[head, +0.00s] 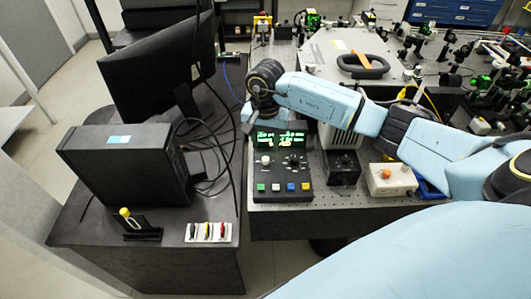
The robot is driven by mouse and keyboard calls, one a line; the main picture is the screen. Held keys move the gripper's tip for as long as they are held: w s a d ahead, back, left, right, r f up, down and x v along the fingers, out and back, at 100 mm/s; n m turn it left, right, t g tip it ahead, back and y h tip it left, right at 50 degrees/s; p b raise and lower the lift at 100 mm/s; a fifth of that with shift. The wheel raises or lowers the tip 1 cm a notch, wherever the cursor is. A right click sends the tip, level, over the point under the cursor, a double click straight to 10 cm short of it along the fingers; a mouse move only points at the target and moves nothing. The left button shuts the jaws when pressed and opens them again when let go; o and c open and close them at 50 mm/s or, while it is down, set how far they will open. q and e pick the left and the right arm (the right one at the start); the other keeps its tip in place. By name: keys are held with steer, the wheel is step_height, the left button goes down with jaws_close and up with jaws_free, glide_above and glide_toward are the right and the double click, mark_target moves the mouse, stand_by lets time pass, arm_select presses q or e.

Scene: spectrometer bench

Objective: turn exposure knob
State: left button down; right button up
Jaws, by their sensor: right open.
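A black control box (282,178) with a lit green display (280,140) stands near the front left of the optical bench. It has a white knob (265,160) at left, a dark knob (296,161) at right, and a row of coloured buttons along its front. I cannot read which knob is for exposure. My right gripper (248,123) points down at the back left corner of the box, behind and left of the white knob and apart from both knobs. It is open and holds nothing that I can see. My left gripper is out of view.
A black box (343,168) and a white box with an orange knob (392,181) stand right of the control box. My right arm crosses above them. A monitor (155,65), a black computer case (125,165) and loose cables occupy the left desk. Optics fill the back.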

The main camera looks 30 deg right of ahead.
mark_target(266, 158)
step_height(266, 158, down, 6)
steer(key=shift+r, duration=0.15)
jaws_close()
stand_by(0.3)
steer(key=shift+m, duration=0.4)
steer(key=m+b, duration=0.1)
steer(key=m, duration=0.2)
steer(key=shift+m+b, duration=0.85)
steer(key=shift+m, duration=1.65)
